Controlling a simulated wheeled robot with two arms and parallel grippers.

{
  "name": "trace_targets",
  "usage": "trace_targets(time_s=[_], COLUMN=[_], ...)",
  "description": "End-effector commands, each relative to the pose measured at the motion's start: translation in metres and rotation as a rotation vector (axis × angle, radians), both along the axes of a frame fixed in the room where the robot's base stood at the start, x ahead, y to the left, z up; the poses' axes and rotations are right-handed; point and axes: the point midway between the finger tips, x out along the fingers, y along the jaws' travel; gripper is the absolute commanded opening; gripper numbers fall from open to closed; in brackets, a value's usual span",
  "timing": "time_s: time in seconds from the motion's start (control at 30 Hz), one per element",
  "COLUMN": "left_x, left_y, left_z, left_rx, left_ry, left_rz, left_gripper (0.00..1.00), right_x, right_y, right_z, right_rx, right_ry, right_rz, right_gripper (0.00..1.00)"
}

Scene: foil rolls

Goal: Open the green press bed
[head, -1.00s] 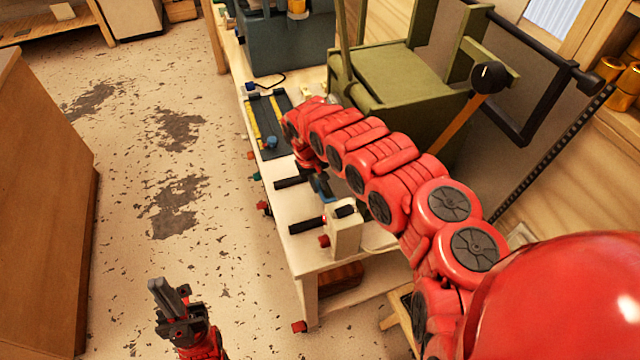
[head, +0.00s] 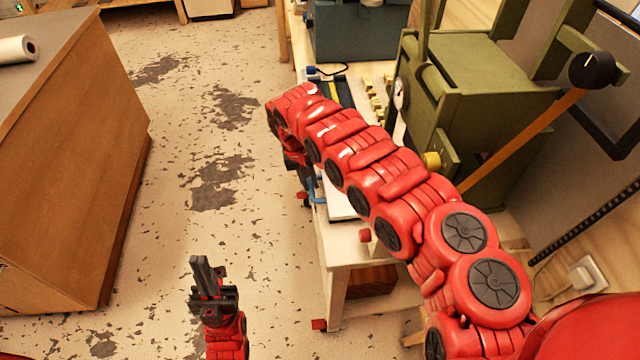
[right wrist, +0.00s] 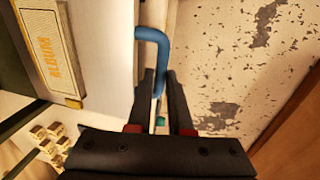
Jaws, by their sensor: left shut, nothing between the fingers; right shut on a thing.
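The green press (head: 470,80) stands on the white bench at the right of the head view, with a wooden-shafted lever ending in a black knob (head: 592,70). Part of a pale bed plate (head: 340,201) shows below my right arm. In the right wrist view, the pale plate (right wrist: 108,40) carries a block marked ALBUM (right wrist: 50,52). A blue handle (right wrist: 152,36) is beside the plate's edge. My right gripper (right wrist: 160,85) is shut on the blue handle; my arm mostly hides this gripper in the head view. My left gripper (head: 203,275) is shut and empty above the floor.
A brown cabinet (head: 70,170) stands at the left, with a white roll (head: 15,49) on top. The worn floor (head: 215,185) between cabinet and bench (head: 350,250) is clear. Small yellowish blocks (head: 372,98) lie on the bench.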

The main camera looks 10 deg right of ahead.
Motion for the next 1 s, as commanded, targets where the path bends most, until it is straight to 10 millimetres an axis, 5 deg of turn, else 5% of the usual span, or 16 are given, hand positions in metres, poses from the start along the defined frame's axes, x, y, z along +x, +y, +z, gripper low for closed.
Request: trace_targets(time_s=[0.37, 0.4, 0.53, 0.87, 1.0], left_x=[0.000, 0.000, 0.000, 0.000, 0.000], left_y=[0.000, 0.000, 0.000, 0.000, 0.000], left_z=[-0.001, -0.001, -0.001, -0.001, -0.005], left_rx=[0.000, 0.000, 0.000, 0.000, 0.000], left_ry=[0.000, 0.000, 0.000, 0.000, 0.000], left_rz=[0.000, 0.000, 0.000, 0.000, 0.000], left_gripper=[0.00, 0.00, 0.00, 0.00, 0.00], right_x=[-0.001, -0.001, -0.001, 0.000, 0.002], right_y=[0.001, 0.001, 0.001, 0.001, 0.004], right_z=[0.000, 0.000, 0.000, 0.002, 0.018], right_rx=[0.000, 0.000, 0.000, 0.000, 0.001], right_ry=[0.003, 0.004, 0.002, 0.000, -0.006], right_rz=[-0.001, -0.001, 0.000, 0.000, -0.001], right_gripper=[0.00, 0.26, 0.48, 0.48, 0.48])
